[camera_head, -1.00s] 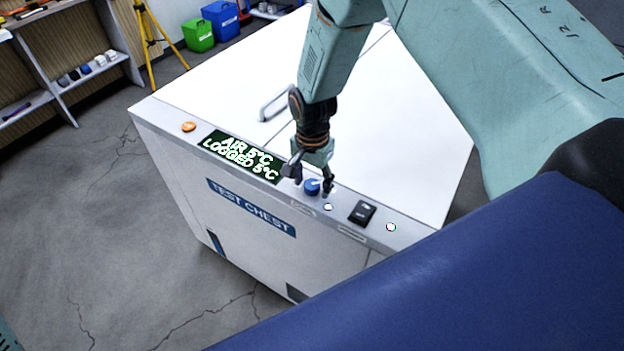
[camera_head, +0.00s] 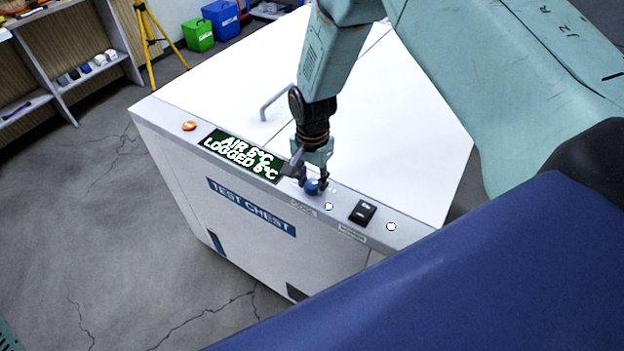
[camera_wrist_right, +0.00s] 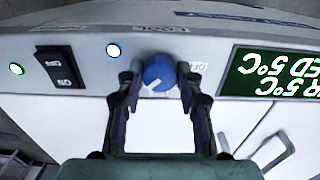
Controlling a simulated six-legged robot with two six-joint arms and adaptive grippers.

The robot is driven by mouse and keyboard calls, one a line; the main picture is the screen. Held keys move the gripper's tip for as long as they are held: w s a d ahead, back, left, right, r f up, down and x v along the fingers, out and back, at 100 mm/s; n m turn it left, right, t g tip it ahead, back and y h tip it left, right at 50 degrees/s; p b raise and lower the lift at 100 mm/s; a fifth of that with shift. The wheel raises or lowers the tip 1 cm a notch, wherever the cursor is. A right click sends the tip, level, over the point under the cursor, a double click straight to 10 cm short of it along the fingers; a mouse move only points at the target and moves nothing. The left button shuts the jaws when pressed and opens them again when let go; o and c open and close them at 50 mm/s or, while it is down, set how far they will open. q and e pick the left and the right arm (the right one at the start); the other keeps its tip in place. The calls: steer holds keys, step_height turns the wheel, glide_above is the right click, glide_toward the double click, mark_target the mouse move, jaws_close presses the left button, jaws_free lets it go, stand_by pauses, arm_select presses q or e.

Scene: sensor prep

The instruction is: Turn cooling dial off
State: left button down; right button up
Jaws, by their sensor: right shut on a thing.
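The blue cooling dial (camera_head: 311,187) sits on the front panel of the white test chest (camera_head: 180,140). My right gripper (camera_head: 313,183) reaches down from above and is shut on the dial. In the right wrist view the dial (camera_wrist_right: 158,73) lies between the two dark fingertips (camera_wrist_right: 158,84), one on each side. A white pointer mark on the dial slants toward the lower left in that view. My left gripper is not in view.
A display (camera_head: 241,156) reads AIR 5°C, with a logged value under it. A black rocker switch (camera_head: 362,212), lit round lights (camera_head: 391,227) and an orange button (camera_head: 189,126) share the panel. A lid handle (camera_head: 277,102) stands behind. Shelves and bins are far back.

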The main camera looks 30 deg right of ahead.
steer(key=shift+n, duration=0.4)
steer(key=n, duration=0.5)
steer(key=shift+n, duration=0.4)
steer(key=n, duration=0.7)
steer(key=shift+d+f, duration=0.1)
steer(key=n, duration=0.6)
steer(key=shift+s+n, duration=0.1)
steer(key=shift+n, duration=0.2)
steer(key=n+b, duration=0.1)
steer(key=n, duration=0.5)
steer(key=shift+n, duration=0.3)
steer(key=shift+f, duration=0.1)
steer(key=o, duration=1.2)
steer(key=shift+c, duration=0.2)
